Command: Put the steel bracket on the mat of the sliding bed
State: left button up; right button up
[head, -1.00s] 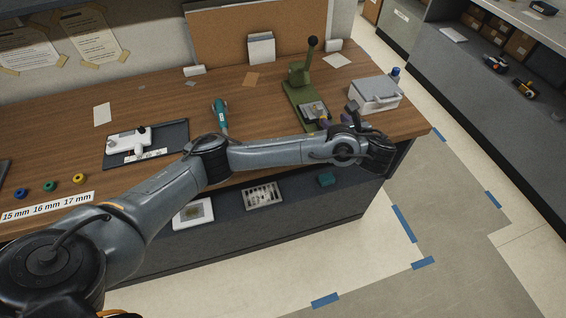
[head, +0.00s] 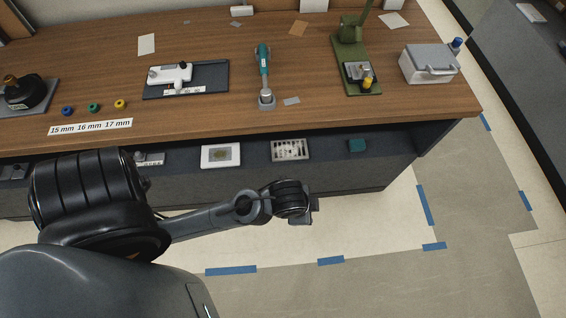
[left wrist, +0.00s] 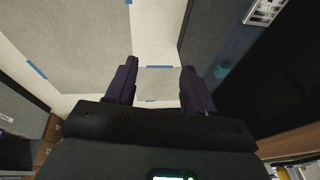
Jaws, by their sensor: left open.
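A green lever press (head: 348,32) stands at the back right of the bench. On its base is a small dark bed (head: 351,72) carrying a grey metal piece (head: 358,70), which may be the steel bracket, with a yellow part (head: 367,83) at its front. I cannot make out the bracket's shape or exact contact with the mat. My left gripper (head: 312,212) is out over the floor in front of the bench, well away from the press. In the left wrist view its two dark fingers (left wrist: 160,88) are apart with only floor between them. My right gripper is not in view.
A grey lidded box (head: 428,64) stands right of the press. A teal-handled tool (head: 264,75) stands left of it, and a white device (head: 170,74) lies on a dark tray. Below the bench top is a shelf (head: 268,172) with trays. The floor ahead is clear.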

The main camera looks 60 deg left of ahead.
pick_arm(q)
jog(key=s+a+n, duration=0.3)
jog(key=s+n, duration=0.1)
jog(key=s, duration=0.1)
jog(key=shift+a+r, duration=0.2)
jog(key=shift+r, duration=0.05)
jog(key=shift+s+r, duration=0.1)
notch_tip(320, 180, up, 31)
jog(key=p, duration=3.1)
jog(key=shift+r+p, duration=0.2)
jog(key=shift+p, duration=0.15)
